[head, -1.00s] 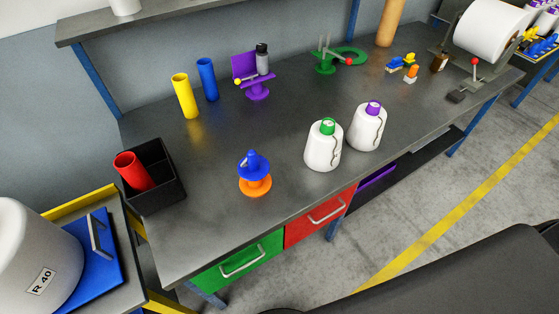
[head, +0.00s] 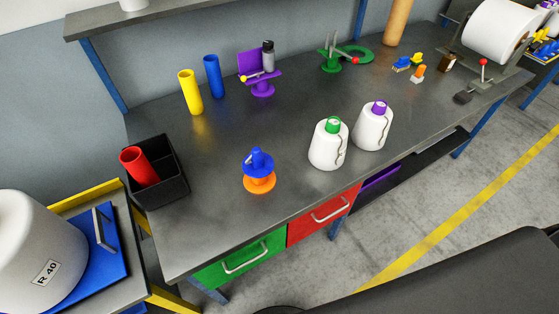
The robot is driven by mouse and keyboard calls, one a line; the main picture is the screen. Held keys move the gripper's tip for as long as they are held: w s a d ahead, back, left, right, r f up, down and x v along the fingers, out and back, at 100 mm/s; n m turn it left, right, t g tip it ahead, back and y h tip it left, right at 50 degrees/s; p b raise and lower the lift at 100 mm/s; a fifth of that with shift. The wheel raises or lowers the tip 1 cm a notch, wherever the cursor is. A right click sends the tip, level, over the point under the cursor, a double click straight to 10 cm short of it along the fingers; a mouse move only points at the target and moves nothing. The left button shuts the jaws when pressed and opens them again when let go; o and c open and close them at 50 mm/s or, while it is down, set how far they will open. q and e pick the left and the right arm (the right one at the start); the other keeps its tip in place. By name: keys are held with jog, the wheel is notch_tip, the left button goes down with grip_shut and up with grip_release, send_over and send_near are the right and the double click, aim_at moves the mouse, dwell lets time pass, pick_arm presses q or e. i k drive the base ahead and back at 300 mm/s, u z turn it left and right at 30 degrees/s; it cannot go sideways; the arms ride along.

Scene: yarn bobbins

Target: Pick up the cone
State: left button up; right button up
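Two white yarn bobbins stand upright side by side near the front edge of the grey workbench (head: 225,150). One bobbin (head: 326,152) has a green top, and the other bobbin (head: 372,132) has a purple top. Loose dark thread runs down both. Bare tubes also stand or lie here: a yellow tube (head: 190,93), a blue tube (head: 213,77) and a red tube (head: 139,166) leaning in a black bin (head: 174,184). I cannot tell which of these the task calls the cone. Neither of my grippers is in view.
An orange and blue stand (head: 259,179) sits left of the bobbins. A purple fixture (head: 262,83), a green fixture (head: 331,62) and a large white roll (head: 498,32) stand farther back. The bench's middle is clear.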

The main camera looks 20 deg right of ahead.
aim_at(327, 148)
jog(key=z, duration=3)
jog(key=i, duration=3.15)
jog(key=u, duration=3.45)
